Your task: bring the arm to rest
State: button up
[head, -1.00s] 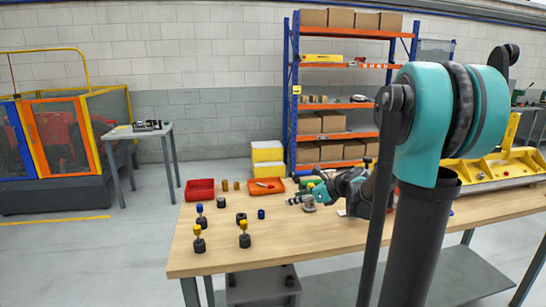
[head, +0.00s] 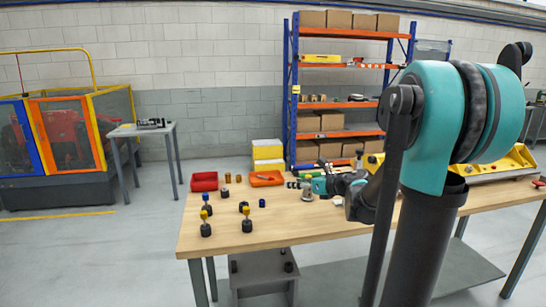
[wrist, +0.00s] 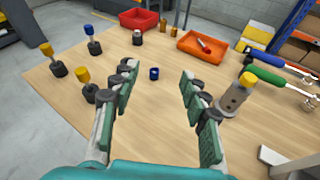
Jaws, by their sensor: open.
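My gripper (head: 294,184) is over the wooden table (head: 330,224) in the head view, with the arm stretched low across the table. In the wrist view its two fingers (wrist: 157,73) are wide apart with nothing held between them. A small blue ring (wrist: 154,74) shows in the gap between the fingers, on the table beyond. A grey metal cylinder with a yellow top (wrist: 233,96) stands just right of the right finger; I cannot tell whether they touch.
Black-based pieces with yellow tops (head: 247,226) and a blue top (head: 206,198) stand at the table's left. A red tray (head: 204,182) and an orange tray (head: 267,179) lie at the back. Green and blue-handled tools (wrist: 264,77) lie right of the gripper. The table's front middle is clear.

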jog(key=w+d+r+m+t+h, duration=0.1)
jog(key=d+r+m+t+h, duration=0.1)
jog(key=d+r+m+t, duration=0.4)
jog(key=s+d+m+h, duration=0.4)
jog(key=d+m+h, duration=0.6)
jog(key=m, duration=1)
jog(key=s+a+f+m+g, duration=0.1)
jog(key=s+f+m+g, duration=0.9)
jog(key=s+f+m, duration=0.5)
jog(key=s+f, duration=0.4)
jog(key=f, duration=0.3)
jog(key=shift+s+a+f, duration=0.2)
jog(key=shift+s, duration=0.2)
jog(key=s+a+f, duration=0.1)
jog(key=s, duration=0.1)
jog(key=s+a+f+m+g+y, duration=0.1)
jog(key=s, duration=0.1)
jog(key=s+a+f+m+g+y, duration=0.1)
jog(key=s+a, duration=0.1)
jog(key=shift+a+f, duration=0.1)
jog(key=shift+f, duration=0.05)
jog(key=shift+c, duration=0.2)
